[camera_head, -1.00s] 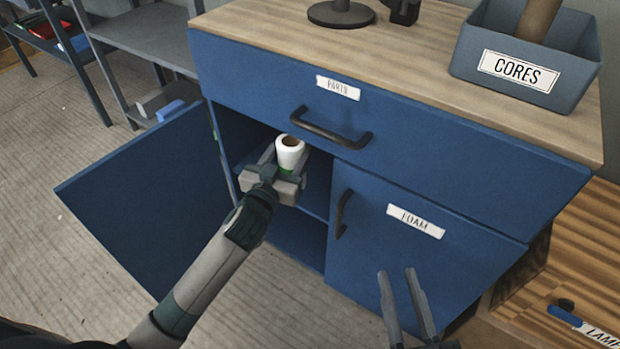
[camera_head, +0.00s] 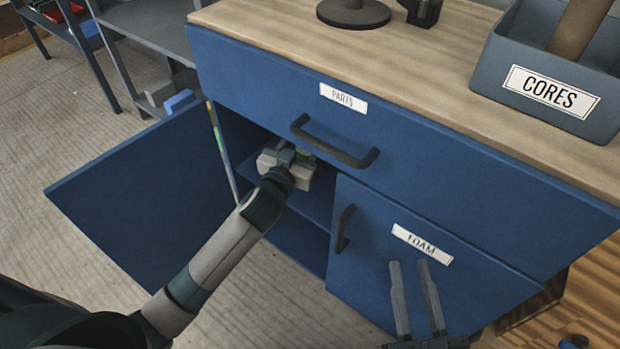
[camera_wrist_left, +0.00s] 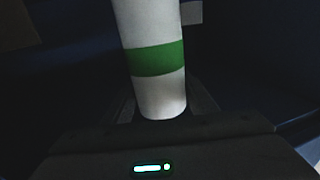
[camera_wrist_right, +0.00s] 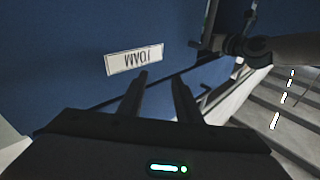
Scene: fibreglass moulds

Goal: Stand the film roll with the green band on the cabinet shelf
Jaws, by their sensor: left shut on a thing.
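The film roll, white with a green band (camera_wrist_left: 157,58), is upright between the fingers of my left gripper in the left wrist view. In the head view the roll is almost wholly hidden by the gripper and the drawer front. My left gripper (camera_head: 288,160) is shut on the roll and reaches into the open left bay of the blue cabinet (camera_head: 430,190), above the shelf (camera_head: 312,200). Whether the roll's base touches the shelf cannot be told. My right gripper (camera_head: 409,264) is open and empty in front of the FOAM door; it also shows in the right wrist view (camera_wrist_right: 160,82).
The open cabinet door (camera_head: 145,205) stands out to the left. The PARTS drawer handle (camera_head: 333,145) juts out just above my left gripper. The FOAM door handle (camera_head: 345,228) is to its right. A CORES bin (camera_head: 490,65) stands on the cabinet top.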

